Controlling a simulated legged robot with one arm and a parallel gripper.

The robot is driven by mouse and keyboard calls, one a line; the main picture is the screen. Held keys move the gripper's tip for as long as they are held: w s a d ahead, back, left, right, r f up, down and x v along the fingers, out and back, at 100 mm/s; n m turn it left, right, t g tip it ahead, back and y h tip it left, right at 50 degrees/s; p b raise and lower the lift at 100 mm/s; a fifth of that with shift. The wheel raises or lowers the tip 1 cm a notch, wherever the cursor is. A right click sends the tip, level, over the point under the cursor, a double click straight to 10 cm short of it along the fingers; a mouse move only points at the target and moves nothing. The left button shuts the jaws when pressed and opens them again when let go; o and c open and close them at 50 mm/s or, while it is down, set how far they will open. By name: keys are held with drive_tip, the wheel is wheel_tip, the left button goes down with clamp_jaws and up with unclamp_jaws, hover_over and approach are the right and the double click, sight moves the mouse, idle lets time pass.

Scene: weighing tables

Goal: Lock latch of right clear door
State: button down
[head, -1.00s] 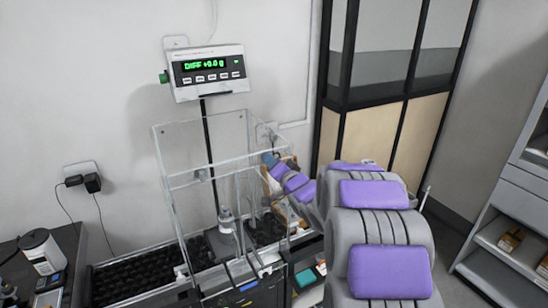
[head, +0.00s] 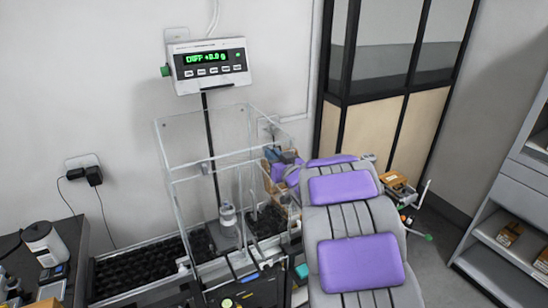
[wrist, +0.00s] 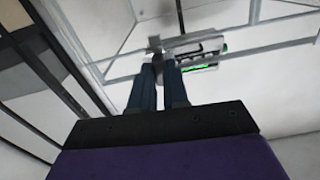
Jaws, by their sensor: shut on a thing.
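The clear box (head: 190,145) with its clear doors stands below the display. A small grey latch (wrist: 154,42) shows at the door frame in the wrist view. My gripper (wrist: 159,62) has its two dark blue fingers close together at the latch and is shut on it. In the head view my gripper (head: 273,155) is small at the box's right side, partly behind my purple-padded arm. The latch is hidden there, and I cannot tell its exact turn.
A small bottle (head: 228,214) stands inside the box. Shelves (head: 510,210) stand at far right.

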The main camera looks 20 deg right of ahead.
drive_tip(key=shift+f+n, duration=0.3)
drive_tip(key=shift+n, duration=0.2)
drive_tip(key=c, duration=1.6)
unclamp_jaws()
drive_tip(key=o, duration=0.3)
drive_tip(key=shift+w, duration=0.2)
drive_tip(key=shift+o, duration=0.9)
drive_tip(key=shift+s+r, duration=0.1)
drive_tip(key=shift+r, duration=0.05)
drive_tip(key=s+b, duration=0.6)
drive_tip(key=s, duration=1.1)
drive_tip(key=shift+s+d, duration=0.15)
drive_tip(key=shift+d, duration=0.2)
